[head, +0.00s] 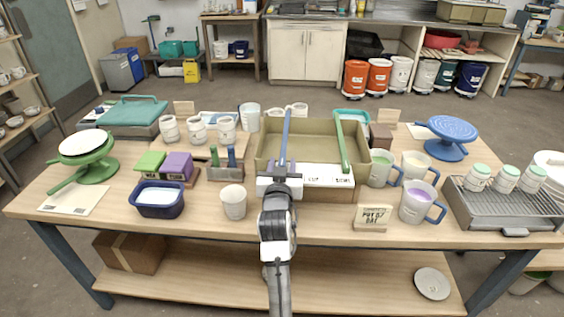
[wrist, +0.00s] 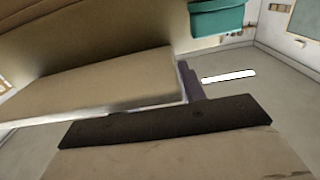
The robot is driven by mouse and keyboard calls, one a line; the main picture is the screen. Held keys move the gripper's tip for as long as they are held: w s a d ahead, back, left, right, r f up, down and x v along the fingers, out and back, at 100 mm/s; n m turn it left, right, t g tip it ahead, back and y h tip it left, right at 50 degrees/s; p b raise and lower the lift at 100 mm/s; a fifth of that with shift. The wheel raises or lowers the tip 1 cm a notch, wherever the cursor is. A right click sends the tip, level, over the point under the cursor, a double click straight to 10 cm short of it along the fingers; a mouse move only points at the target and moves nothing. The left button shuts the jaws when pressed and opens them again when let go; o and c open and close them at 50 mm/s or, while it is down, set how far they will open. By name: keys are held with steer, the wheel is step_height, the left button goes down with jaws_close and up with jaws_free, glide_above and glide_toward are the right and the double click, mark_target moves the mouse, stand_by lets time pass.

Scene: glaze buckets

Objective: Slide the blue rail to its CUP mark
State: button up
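The blue rail (head: 286,135) lies front to back across a tan open-topped bin (head: 325,127), left of its middle. A green rail (head: 342,145) crosses the bin on the right. A white strip with dark lettering (head: 325,175) runs along the bin's front edge; its left part is behind my gripper and I cannot make out a CUP mark. My gripper (head: 281,180) is at the front end of the blue rail and hides that end. Whether its fingers touch or hold the rail is unclear. The wrist view shows a dark bar and tan surfaces close up, without clear fingertips.
A white cup (head: 233,202) and a dark blue tub (head: 158,200) stand left of my arm. A grey rack (head: 500,205) is at far right.

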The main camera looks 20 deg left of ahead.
steer(key=shift+w, duration=0.1)
jaws_close()
stand_by(0.4)
